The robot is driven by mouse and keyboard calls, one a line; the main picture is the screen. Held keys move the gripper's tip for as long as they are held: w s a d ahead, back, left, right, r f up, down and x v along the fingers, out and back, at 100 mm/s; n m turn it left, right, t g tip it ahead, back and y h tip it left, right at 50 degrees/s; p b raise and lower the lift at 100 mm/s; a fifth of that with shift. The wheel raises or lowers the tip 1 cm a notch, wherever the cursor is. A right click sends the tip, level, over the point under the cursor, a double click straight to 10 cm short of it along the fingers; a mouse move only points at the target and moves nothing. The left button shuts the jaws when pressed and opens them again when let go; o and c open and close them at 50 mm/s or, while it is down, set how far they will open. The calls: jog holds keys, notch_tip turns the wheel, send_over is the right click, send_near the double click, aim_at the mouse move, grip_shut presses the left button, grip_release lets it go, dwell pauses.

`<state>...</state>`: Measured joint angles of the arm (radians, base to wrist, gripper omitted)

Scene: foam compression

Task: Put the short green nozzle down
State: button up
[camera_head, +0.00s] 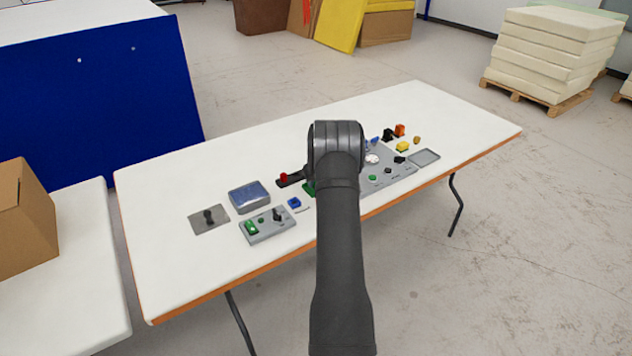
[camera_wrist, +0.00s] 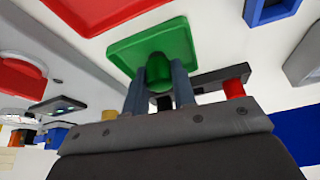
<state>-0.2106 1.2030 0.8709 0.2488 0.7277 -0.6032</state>
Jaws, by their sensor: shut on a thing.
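My gripper (camera_wrist: 159,82) is shut on the short green nozzle (camera_wrist: 158,74) in the wrist view, one finger on each side of it. The nozzle is over a green square tray (camera_wrist: 118,50) with a raised rim. Whether the nozzle touches the tray floor I cannot tell. In the head view my arm hides the gripper and the nozzle. Only a green edge of the tray (camera_head: 308,189) shows beside the arm.
On the white table (camera_head: 170,270), a black part with a red knob (camera_head: 284,178), a blue-topped box (camera_head: 249,196) and a grey panel (camera_head: 266,227) are left of my arm. A grey board (camera_head: 395,183) with several small parts is at right. The table's front-left is clear.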

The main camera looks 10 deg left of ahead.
jog(key=shift+f, duration=0.15)
jog(key=o, duration=1)
jog(key=v, duration=1.2)
jog(key=x, duration=1.2)
jog(key=shift+r, duration=0.2)
